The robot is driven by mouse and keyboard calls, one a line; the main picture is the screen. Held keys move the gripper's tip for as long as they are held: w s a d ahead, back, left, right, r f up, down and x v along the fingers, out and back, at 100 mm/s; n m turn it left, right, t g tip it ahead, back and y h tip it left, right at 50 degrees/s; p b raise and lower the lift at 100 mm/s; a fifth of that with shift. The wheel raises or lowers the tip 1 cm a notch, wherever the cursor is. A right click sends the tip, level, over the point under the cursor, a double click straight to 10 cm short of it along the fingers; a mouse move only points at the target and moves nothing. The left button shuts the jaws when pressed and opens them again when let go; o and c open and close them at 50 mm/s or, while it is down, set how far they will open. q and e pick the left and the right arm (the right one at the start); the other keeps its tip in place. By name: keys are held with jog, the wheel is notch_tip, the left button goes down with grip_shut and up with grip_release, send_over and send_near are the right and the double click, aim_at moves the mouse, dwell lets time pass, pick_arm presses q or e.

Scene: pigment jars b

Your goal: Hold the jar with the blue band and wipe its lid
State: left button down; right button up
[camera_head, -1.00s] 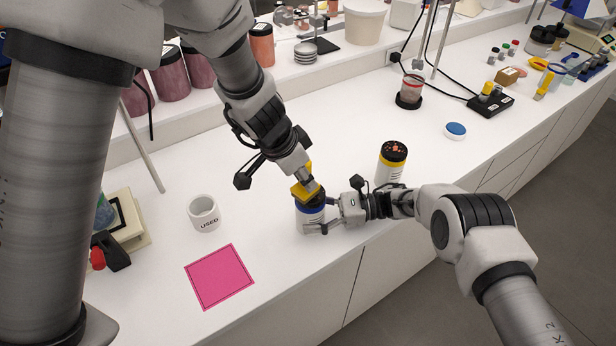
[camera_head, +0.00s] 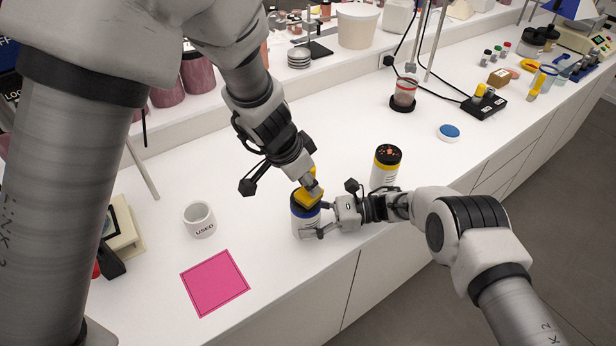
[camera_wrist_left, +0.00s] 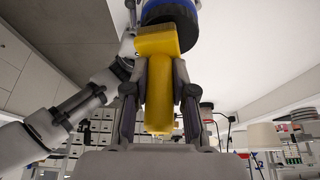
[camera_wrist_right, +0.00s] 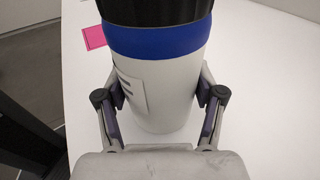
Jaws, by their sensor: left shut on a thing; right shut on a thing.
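The jar with the blue band (camera_head: 302,222) stands upright on the white counter, with a white body and a black lid. In the right wrist view the jar (camera_wrist_right: 158,80) fills the space between the fingers. My right gripper (camera_head: 318,226) is shut on its body from the right. My left gripper (camera_head: 312,190) is shut on a yellow wiper (camera_head: 306,198), above the jar. In the left wrist view the yellow wiper (camera_wrist_left: 158,75) lies between the fingers, its wide end at the black lid (camera_wrist_left: 168,12). The wiper hides part of the lid.
A yellow-banded jar (camera_head: 385,165) stands behind my right arm. A white cup marked USED (camera_head: 200,220) and a pink square mat (camera_head: 214,283) are to the left. A blue lid-like disc (camera_head: 449,132) lies farther right. The counter's front edge is close to the held jar.

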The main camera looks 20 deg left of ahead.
pick_arm(q)
jog(key=shift+s+a, duration=0.1)
jog(key=shift+s, duration=0.15)
jog(key=shift+w+a+r, duration=0.15)
jog(key=shift+r, duration=0.7)
jog(key=shift+w+a+r, duration=0.1)
jog(key=shift+r, duration=0.7)
jog(key=shift+w+a+r, duration=0.15)
jog(key=shift+r, duration=0.7)
pick_arm(e)
jog(key=shift+f, duration=0.1)
jog(key=o, duration=1.6)
pick_arm(q)
jog(key=shift+w, duration=0.1)
pick_arm(e)
jog(key=shift+w, duration=0.1)
